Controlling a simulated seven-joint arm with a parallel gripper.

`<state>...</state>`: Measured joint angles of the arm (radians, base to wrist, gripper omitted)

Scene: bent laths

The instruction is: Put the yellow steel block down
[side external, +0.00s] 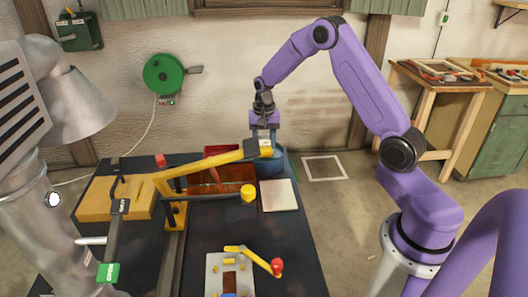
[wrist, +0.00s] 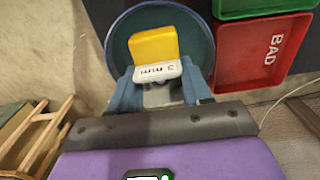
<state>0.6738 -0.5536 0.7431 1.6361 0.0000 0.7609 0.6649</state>
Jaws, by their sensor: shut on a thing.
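The yellow steel block (wrist: 153,45) has a white face marked "3 mm". My gripper (wrist: 157,86) is shut on it, with a blue finger on each side of the white-faced end. In the side view my gripper (side external: 264,136) points down, and the block (side external: 266,147) shows small between its fingers. In the wrist view the block appears over a round dark blue-green tub (wrist: 117,42). In the side view the tub (side external: 272,168) is partly hidden behind a yellow lever's dark end. I cannot tell the block's height above the tub.
The yellow lever (side external: 205,165) reaches close to my gripper. A red tray marked "BAD" (wrist: 271,73) and a green tray (wrist: 235,8) lie beside the tub. A pale square plate (side external: 279,196) lies on the dark table (side external: 292,250). The table's front right is mostly clear.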

